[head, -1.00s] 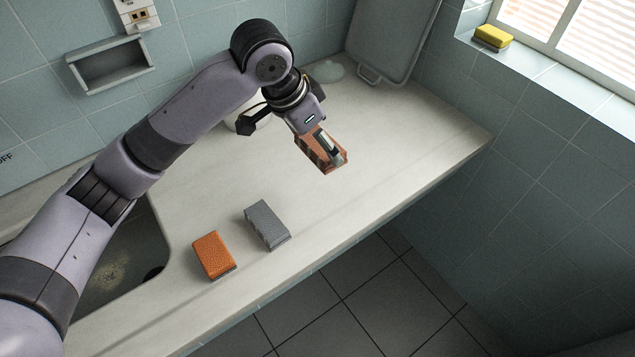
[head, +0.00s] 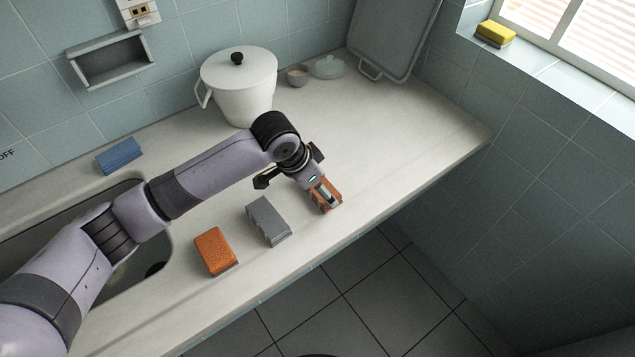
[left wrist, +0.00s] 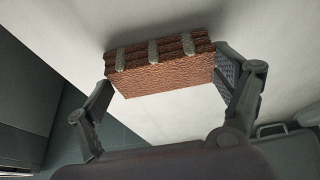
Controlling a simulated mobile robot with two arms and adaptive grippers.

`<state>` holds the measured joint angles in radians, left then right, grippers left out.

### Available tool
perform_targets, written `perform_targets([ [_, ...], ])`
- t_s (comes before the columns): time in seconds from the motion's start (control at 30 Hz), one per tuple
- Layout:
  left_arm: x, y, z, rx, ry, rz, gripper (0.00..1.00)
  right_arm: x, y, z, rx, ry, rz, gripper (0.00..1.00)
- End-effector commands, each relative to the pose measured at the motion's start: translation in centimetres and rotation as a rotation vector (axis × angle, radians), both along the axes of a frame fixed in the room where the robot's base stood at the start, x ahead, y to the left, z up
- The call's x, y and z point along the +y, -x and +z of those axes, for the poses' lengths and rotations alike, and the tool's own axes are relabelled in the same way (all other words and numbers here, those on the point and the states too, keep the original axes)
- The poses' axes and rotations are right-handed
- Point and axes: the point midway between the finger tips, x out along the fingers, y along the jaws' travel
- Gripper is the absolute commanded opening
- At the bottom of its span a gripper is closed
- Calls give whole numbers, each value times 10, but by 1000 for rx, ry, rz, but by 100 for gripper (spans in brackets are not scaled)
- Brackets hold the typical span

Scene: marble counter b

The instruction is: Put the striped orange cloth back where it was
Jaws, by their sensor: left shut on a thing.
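The striped orange cloth (head: 333,207) is a folded, block-shaped piece, brownish orange with grey stripes. It also shows in the left wrist view (left wrist: 165,80), between the two fingers. My left gripper (head: 326,196) is shut on it, low over the counter near the front edge and to the right of the grey block. I cannot tell whether the cloth touches the counter. My right gripper is not in view.
A grey block (head: 268,222) and an orange block (head: 215,251) stand left of the cloth on the counter (head: 420,130). A blue block (head: 119,156) lies behind the sink, a yellow sponge (head: 495,34) on the sill. A white pot (head: 240,90) stands at the back. The right counter is clear.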

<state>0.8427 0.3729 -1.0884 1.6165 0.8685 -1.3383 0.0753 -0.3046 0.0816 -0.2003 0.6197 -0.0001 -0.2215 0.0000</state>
Motion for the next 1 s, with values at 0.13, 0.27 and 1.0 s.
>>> perform_targets([
  [0.13,0,0,1,-1,1,-1,65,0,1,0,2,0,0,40],
  [0.27,0,0,-2,0,0,0,88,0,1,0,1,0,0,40],
  [1.0,7,4,23,-5,1,-1,100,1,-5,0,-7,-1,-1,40],
])
